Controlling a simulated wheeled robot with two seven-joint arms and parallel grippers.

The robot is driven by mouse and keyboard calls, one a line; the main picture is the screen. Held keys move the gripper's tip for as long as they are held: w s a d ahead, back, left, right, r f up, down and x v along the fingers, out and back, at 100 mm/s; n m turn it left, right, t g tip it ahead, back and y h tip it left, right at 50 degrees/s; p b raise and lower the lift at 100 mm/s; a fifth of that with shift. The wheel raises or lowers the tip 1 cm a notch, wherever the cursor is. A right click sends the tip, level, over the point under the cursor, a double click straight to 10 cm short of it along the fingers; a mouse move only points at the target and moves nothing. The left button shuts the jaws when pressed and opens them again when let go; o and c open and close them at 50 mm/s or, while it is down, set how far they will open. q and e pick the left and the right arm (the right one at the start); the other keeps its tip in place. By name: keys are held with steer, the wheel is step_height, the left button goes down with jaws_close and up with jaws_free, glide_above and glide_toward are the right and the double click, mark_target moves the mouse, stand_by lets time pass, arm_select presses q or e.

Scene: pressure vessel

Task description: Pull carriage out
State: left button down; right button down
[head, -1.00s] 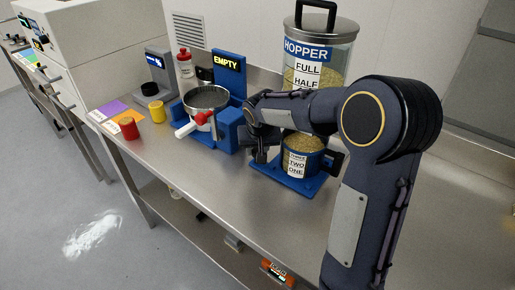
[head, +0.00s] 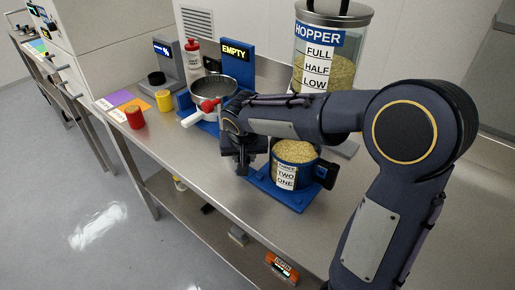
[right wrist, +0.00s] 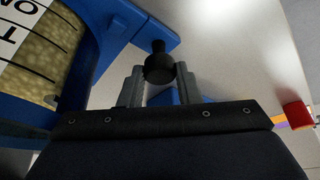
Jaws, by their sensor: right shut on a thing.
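The blue carriage (head: 268,190) is a flat plate under the hopper (head: 330,58). It bears a blue measuring cup (head: 311,172) filled with grain, with a label of levels. In the head view the cup stands in front of the hopper, its grain surface open to view. My right gripper (head: 245,165) is at the carriage's left corner. In the right wrist view my right gripper (right wrist: 160,80) is shut on the carriage's black knob (right wrist: 159,62), with a finger on each side of it. My left gripper is not in view.
A pan with a red and white handle (head: 202,112) sits on a blue stand with an EMPTY sign (head: 236,52) to the left. A red jar (head: 135,118) and a yellow jar (head: 164,100) stand further left. The steel bench (head: 200,165) is bare towards its front edge.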

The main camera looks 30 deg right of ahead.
steer(key=s+a, duration=0.1)
steer(key=a, duration=0.1)
steer(key=s+a+b, duration=0.1)
steer(key=a, duration=0.2)
steer(key=s+a, duration=0.1)
steer(key=a, duration=0.2)
steer(key=shift+s+b, duration=0.15)
steer(key=shift+b, duration=0.2)
steer(key=c, duration=1.5)
jaws_free()
steer(key=o, duration=0.4)
steer(key=shift+a, duration=0.1)
steer(key=shift+o, duration=0.2)
steer(key=v, duration=0.7)
steer(key=shift+s+r, duration=0.15)
steer(key=shift+r, duration=0.2)
